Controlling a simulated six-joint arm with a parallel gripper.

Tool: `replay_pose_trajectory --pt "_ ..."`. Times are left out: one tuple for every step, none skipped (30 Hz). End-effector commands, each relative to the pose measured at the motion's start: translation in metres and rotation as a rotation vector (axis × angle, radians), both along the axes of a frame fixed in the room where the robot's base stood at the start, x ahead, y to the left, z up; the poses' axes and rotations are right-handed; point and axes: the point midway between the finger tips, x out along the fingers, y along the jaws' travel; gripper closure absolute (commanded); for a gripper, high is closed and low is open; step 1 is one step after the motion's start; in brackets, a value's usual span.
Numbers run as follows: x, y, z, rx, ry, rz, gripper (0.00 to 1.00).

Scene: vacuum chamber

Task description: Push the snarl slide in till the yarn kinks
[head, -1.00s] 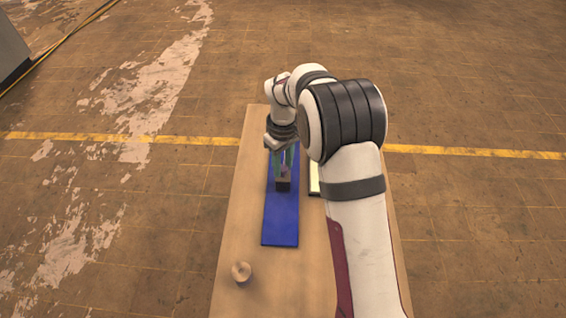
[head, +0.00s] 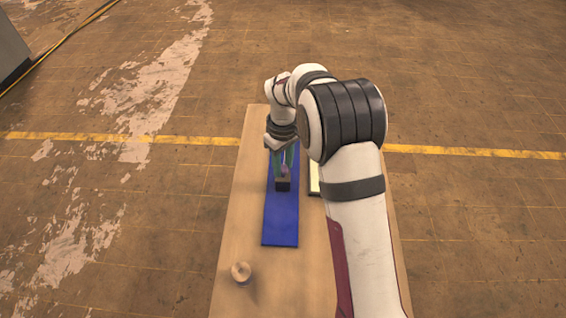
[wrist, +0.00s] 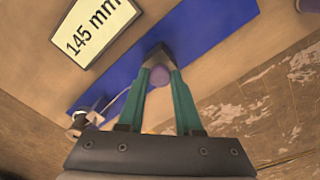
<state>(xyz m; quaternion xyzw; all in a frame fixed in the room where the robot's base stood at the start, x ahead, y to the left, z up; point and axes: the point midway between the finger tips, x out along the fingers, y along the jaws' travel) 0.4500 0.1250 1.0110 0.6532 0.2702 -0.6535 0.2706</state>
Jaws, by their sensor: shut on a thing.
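A long blue strip (head: 281,222) lies on the wooden table. A small dark block (head: 283,185), probably the snarl slide, sits on the strip with a purple knob (head: 285,170) above it. In the wrist view the knob (wrist: 159,76) is between the green fingers of my gripper (wrist: 159,70), which is shut on it. In the head view my gripper (head: 285,162) comes down from behind the block. A thin pale strand, probably the yarn, runs from a small metal fitting (wrist: 80,122) toward my fingers. Its far end is hidden, and I cannot tell whether it is kinked.
A pale plate (head: 314,180), reading "145 mm" in the wrist view (wrist: 95,32), lies beside the strip. The table (head: 233,225) is clear left of the strip. My arm covers its right side.

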Motion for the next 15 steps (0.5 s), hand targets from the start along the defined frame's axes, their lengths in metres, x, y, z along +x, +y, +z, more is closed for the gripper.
replay_pose_trajectory --pt "0.001 0.000 0.001 -0.001 -0.002 0.000 1.00" --pt "0.001 0.000 0.001 -0.001 -0.002 0.000 1.00" --pt "0.001 0.000 0.001 -0.001 -0.002 0.000 1.00" --pt "0.001 0.000 0.001 -0.001 -0.002 0.000 1.00" --pt "0.001 0.000 0.001 -0.001 -0.002 0.000 1.00" --pt "0.001 0.000 0.001 -0.001 -0.002 0.000 1.00" --pt "0.001 0.000 0.001 0.000 -0.003 0.000 1.00" --pt "0.003 0.000 0.001 0.000 -0.003 0.000 1.00" --pt "0.006 0.000 0.000 0.000 -0.003 0.000 1.00" --pt "0.009 0.000 0.000 0.000 -0.001 -0.001 1.00" --pt "0.012 0.000 0.000 0.001 -0.002 -0.001 1.00" --pt "0.015 0.000 0.000 0.001 -0.002 0.000 1.00" --pt "0.016 0.000 0.000 0.001 -0.001 0.000 1.00" --pt "0.016 0.000 0.000 0.001 -0.001 0.000 1.00" --pt "0.015 0.000 0.000 0.001 -0.001 0.001 1.00"
